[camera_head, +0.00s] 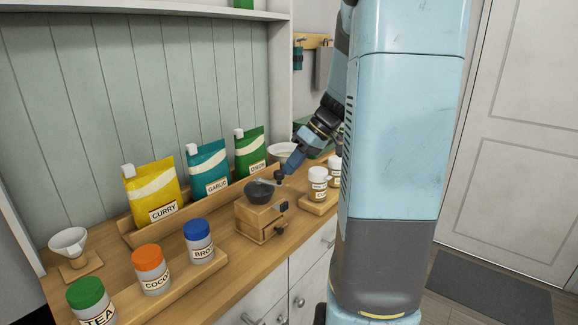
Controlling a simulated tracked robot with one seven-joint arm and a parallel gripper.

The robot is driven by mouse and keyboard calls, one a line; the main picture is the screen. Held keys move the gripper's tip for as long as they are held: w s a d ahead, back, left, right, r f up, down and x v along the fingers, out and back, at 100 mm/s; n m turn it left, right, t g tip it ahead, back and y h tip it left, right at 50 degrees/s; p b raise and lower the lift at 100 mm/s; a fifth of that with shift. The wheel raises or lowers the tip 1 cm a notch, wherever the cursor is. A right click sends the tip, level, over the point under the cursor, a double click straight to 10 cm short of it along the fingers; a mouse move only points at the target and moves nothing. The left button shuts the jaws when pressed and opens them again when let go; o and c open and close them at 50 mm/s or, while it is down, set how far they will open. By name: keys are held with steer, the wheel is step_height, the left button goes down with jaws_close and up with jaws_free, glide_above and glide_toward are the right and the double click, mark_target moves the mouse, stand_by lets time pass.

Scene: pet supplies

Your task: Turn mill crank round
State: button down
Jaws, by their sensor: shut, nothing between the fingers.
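The mill is a wooden box (252,219) with a dark bowl-shaped top (259,192) and a small drawer with a dark knob, standing on the wooden counter. A light metal crank arm (268,182) reaches right from the top of the bowl to a dark crank knob (279,175). My gripper (284,171) is above and right of the mill, its tip at or very near the crank knob. I cannot tell whether it touches the knob. The fingers are small in this view, and they hold nothing.
Curry (155,193), garlic (208,169) and onion (250,151) pouches stand in a wooden rack behind the mill. Lidded jars, such as the blue-lidded one (199,241), stand on a board at front left. White jars (318,184) stand close on the right. A funnel stand (70,243) is far left.

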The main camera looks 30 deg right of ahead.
steer(key=shift+s+a+m+t+h, duration=0.2)
steer(key=shift+s+a+m+t, duration=0.15)
steer(key=shift+m, duration=0.3)
steer(key=shift+s+a+m+t+h, duration=0.2)
steer(key=shift+s+m+t, duration=0.2)
steer(key=shift+m, duration=0.25)
steer(key=shift+d, duration=0.1)
steer(key=s+d+r, duration=0.2)
steer(key=d+r, duration=0.6)
steer(key=d, duration=0.1)
steer(key=shift+s, duration=0.3)
